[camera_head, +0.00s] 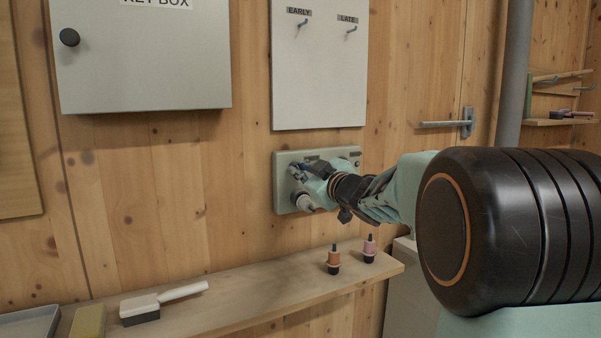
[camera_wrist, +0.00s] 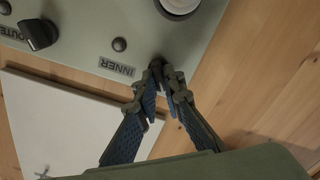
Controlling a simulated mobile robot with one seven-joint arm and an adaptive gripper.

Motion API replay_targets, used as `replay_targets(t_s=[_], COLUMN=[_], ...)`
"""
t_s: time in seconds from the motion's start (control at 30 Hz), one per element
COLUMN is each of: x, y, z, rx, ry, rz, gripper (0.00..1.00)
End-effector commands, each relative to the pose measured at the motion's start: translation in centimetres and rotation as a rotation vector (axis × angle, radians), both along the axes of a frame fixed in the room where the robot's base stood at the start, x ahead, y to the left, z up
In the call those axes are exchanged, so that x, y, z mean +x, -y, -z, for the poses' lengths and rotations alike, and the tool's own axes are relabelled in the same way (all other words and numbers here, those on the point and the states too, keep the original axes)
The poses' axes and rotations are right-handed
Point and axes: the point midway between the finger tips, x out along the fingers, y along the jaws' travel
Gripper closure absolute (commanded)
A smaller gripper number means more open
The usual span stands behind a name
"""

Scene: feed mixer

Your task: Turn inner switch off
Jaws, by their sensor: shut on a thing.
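The grey-green control panel (camera_head: 283,185) is fixed to the wooden wall; it also shows in the wrist view (camera_wrist: 85,20). In the wrist view the label INNER (camera_wrist: 117,66) is readable beside my gripper (camera_wrist: 165,78). My gripper's fingertips are closed together on the dark inner switch (camera_wrist: 157,68), which is mostly hidden between them, so its setting cannot be told. In the head view my gripper (camera_head: 302,172) is at the panel's face and covers much of it.
The black outer knob (camera_wrist: 38,34) and a small round button (camera_wrist: 119,44) sit on the panel. A key box (camera_head: 140,60) hangs at upper left.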

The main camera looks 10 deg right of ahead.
Motion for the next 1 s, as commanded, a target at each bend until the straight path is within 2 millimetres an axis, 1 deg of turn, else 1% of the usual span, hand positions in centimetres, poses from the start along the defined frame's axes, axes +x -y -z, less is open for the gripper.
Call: replay_targets(t_s=[0.43, 0.47, 0.6, 0.87, 1.0], x=[-0.01, -0.01, 0.00, -0.03, -0.72], y=[0.04, 0.04, 0.03, 0.01, 0.28], z=[0.03, 0.03, 0.02, 0.01, -0.08], rx=[-0.012, -0.012, -0.011, -0.010, -0.010], ry=[0.003, 0.003, 0.003, 0.003, 0.004], rz=[0.001, 0.001, 0.001, 0.000, 0.001], gripper=[1.00, 0.89, 0.74, 0.74, 0.74])
